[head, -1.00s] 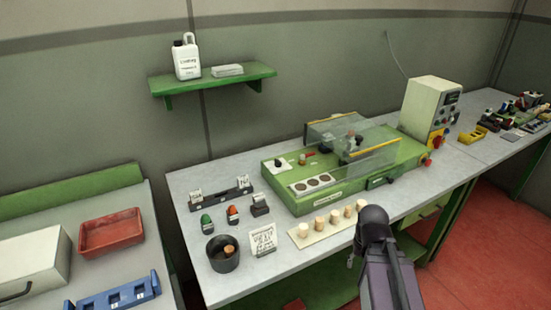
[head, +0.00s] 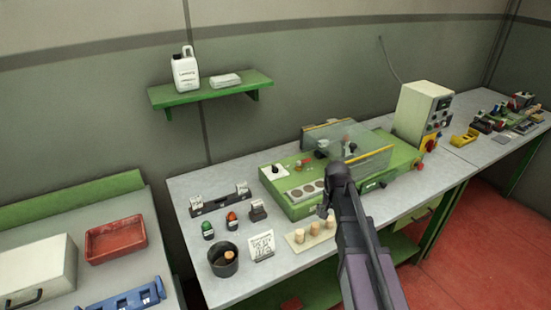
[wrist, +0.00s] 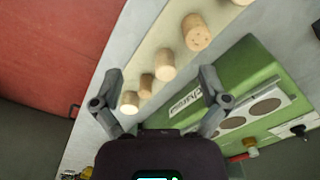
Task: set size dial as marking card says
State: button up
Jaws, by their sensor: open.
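The dial, a small black knob on a white plate (head: 275,170), is on the left end of the green machine (head: 310,203). The knob also shows at the lower right of the wrist view (wrist: 298,130). The marking card (head: 261,246) stands on the bench beside a dark cup; its handwriting is too small to read. My gripper (wrist: 161,76) is open and empty above the row of corks (wrist: 165,66), in front of the machine and apart from the dial. In the head view my arm hides some corks and part of the machine.
A dark cup (head: 223,260), several stamps (head: 231,221) and a black rack (head: 220,201) stand left of the machine. A clear guard (head: 345,145) rises over its middle. A control box (head: 422,110) stands at its right. Bare bench shows at the front left.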

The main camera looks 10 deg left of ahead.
jog(key=w+a+r+m+p, duration=0.25)
jog(key=w+a+r, duration=0.2)
jog(key=w, duration=0.35)
jog(key=w+a+r+m+p, duration=0.1)
jog(key=w+a+r+p, duration=0.3)
jog(key=w, duration=0.3)
notch_tip(320, 180, up, 5)
jog(key=m+p, duration=0.4)
jog(key=p, duration=0.2)
send_over(275, 167)
jog(key=shift+w, duration=0.15)
jog(key=shift+f+b, duration=0.15)
jog(key=shift+b, duration=0.25)
notch_tip(275, 167, down, 14)
jog(key=b, duration=1.3)
jog(key=shift+r+b, duration=0.2)
jog(key=shift+b, duration=0.1)
jog(key=c, duration=1.2)
